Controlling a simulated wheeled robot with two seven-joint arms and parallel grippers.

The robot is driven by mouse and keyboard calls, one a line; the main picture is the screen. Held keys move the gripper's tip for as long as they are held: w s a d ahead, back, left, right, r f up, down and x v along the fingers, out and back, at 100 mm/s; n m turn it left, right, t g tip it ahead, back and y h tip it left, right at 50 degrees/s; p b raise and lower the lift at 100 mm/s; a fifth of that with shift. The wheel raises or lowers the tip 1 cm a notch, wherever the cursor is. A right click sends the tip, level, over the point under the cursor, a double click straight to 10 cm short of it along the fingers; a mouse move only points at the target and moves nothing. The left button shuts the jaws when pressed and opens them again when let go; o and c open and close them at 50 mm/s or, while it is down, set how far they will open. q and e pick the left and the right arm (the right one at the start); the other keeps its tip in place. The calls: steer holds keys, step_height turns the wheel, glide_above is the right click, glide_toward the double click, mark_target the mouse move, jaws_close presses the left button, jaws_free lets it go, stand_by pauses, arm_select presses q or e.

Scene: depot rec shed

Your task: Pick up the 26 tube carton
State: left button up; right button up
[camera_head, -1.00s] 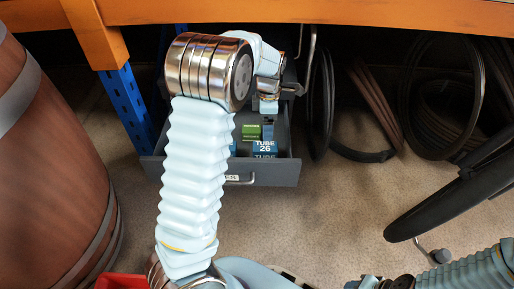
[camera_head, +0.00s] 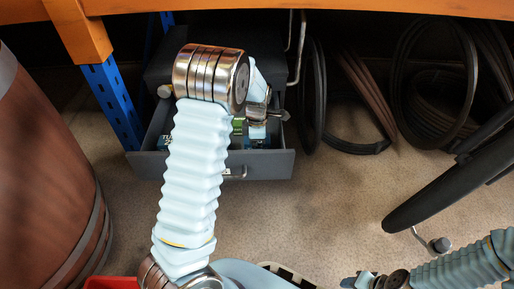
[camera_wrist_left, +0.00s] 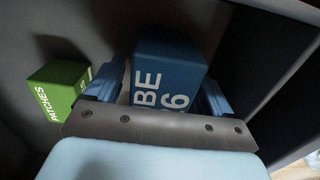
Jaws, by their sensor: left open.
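The 26 tube carton (camera_wrist_left: 168,65) is a blue box with white lettering, standing in the open grey drawer (camera_head: 270,164). In the left wrist view it is between the two blue fingers of my left gripper (camera_wrist_left: 160,92), which is open with one finger on each side. Whether the fingers touch it cannot be told. In the head view my left gripper (camera_head: 257,130) reaches down into the drawer, and the carton is mostly hidden behind it. My right gripper (camera_head: 352,282) is only partly seen at the bottom edge, and its fingers are not clear.
A green patches box (camera_wrist_left: 60,90) stands left of the carton, close to the left finger. The orange workbench (camera_head: 300,8) overhangs the drawer, with a blue post (camera_head: 110,103) at left. Dark hoops (camera_head: 435,85) hang at right. A brown barrel (camera_head: 45,190) stands at left.

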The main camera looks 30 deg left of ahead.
arm_select(q)
steer(key=shift+r, duration=0.1)
steer(key=c, duration=1.1)
